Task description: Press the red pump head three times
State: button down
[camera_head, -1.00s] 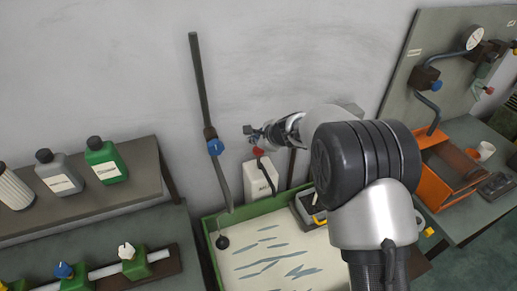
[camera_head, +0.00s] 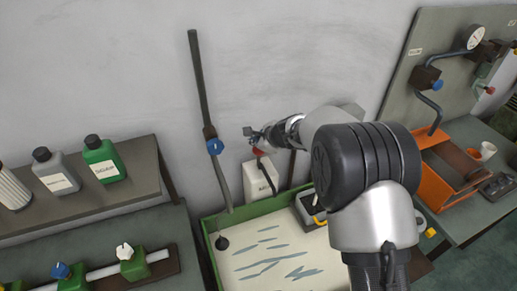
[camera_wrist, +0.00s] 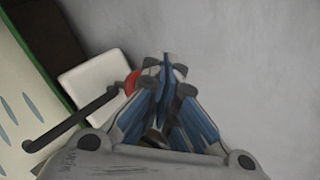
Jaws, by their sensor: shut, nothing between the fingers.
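The red pump head (camera_head: 258,152) sits on top of a white dispenser bottle (camera_head: 256,181) against the wall. A dark bent spout comes off the pump head. My gripper (camera_head: 250,132) is shut and empty, just above and slightly left of the pump head in the head view. In the wrist view my gripper (camera_wrist: 167,62) has its fingertips together, and the red pump head (camera_wrist: 132,83) shows beside them on the left, partly hidden by the fingers. The white bottle (camera_wrist: 92,80) and the dark spout (camera_wrist: 70,122) also show there. I cannot tell whether the gripper touches the pump head.
A green-rimmed tray (camera_head: 285,201) with a pale, streaked surface lies below the bottle. A dark pipe with a blue valve (camera_head: 214,146) stands left of it. A grey and black box (camera_head: 309,211) is to the right. Green (camera_head: 104,160) and grey bottles stand on the left shelf.

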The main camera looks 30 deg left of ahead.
jog(key=shift+f+b, duration=1.15)
jog(key=shift+f, duration=0.15)
dwell(0.9)
jog(key=shift+r, duration=0.1)
jog(key=shift+r+p, duration=1.4)
jog(key=shift+r, duration=0.2)
notch_tip(320, 180, up, 5)
jog(key=p, duration=0.4)
jog(key=shift+r, duration=0.1)
dwell(1.1)
